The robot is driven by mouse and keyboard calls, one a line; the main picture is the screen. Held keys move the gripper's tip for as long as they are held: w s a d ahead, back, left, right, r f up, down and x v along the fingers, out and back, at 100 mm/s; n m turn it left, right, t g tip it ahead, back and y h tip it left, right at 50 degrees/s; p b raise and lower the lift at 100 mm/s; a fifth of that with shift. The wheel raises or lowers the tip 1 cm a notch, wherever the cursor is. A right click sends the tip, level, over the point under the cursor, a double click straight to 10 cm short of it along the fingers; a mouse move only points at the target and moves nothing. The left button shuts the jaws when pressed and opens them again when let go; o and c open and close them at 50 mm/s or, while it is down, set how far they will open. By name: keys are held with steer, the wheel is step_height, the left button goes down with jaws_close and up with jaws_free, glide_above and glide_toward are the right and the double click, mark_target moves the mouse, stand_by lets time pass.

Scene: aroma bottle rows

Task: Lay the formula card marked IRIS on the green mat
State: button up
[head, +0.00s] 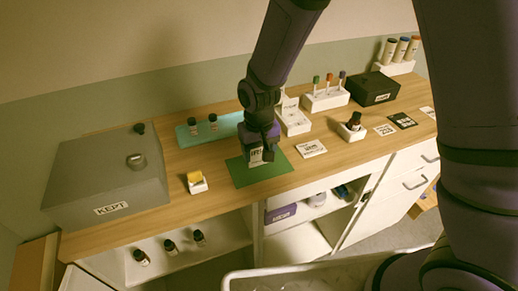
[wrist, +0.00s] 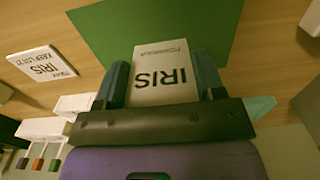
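The white card marked IRIS (wrist: 163,75) sits between the two fingers of my gripper (wrist: 161,64), with both fingers against its side edges. In the head view the card (head: 256,157) hangs from my gripper (head: 262,149) over the green mat (head: 242,176). The mat (wrist: 215,28) also fills the area beyond the card in the wrist view. I cannot tell whether the card touches the mat. A second white card (wrist: 42,63), also printed IRIS with more words, lies on the wood beside the mat; it also shows in the head view (head: 311,148).
A grey box marked KEPT (head: 108,180) stands at left. A small holder with a yellow top (head: 196,182) is left of the mat. Behind are a teal tray (head: 190,135) with dark bottles and white racks (head: 325,98).

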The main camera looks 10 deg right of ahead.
steer(key=o, duration=0.4)
steer(key=shift+o, duration=0.2)
steer(key=shift+r, duration=0.1)
step_height(320, 180, up, 12)
steer(key=shift+f, duration=0.1)
steer(key=shift+r, duration=0.2)
